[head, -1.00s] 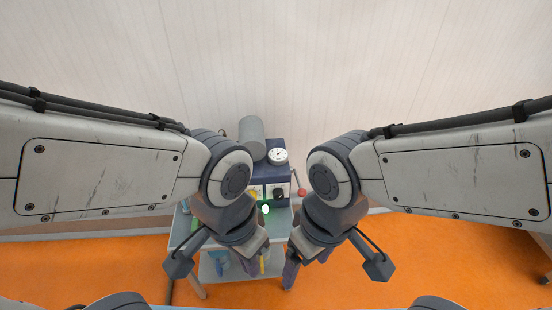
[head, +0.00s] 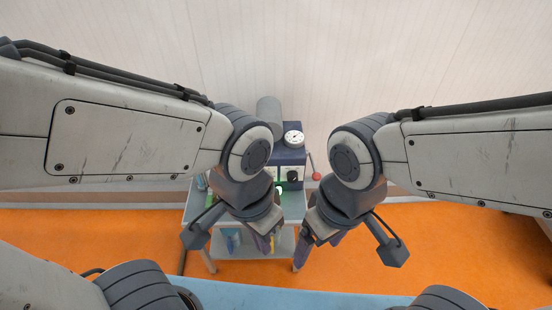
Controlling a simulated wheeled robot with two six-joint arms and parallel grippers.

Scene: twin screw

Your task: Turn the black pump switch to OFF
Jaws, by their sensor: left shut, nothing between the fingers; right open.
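A dark blue machine (head: 289,157) stands on a small grey cart (head: 294,206) against the wall. On its white front panel is a small black knob (head: 292,176), which looks like the pump switch; its pointing direction and any lettering are too small to read. A green glow (head: 279,188) shows just below and left of it, partly hidden by my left arm. My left gripper (head: 265,242) is shut and empty, in front of the cart in the picture, below and left of the knob. My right gripper (head: 319,244) is open and empty, below and right of the knob.
A grey cylinder (head: 268,110) and a white round gauge (head: 293,138) top the machine. A lever with a red ball (head: 316,176) sticks out at its right. Yellow and blue items show on the cart's lower shelf. Orange floor (head: 420,255) is clear at the right.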

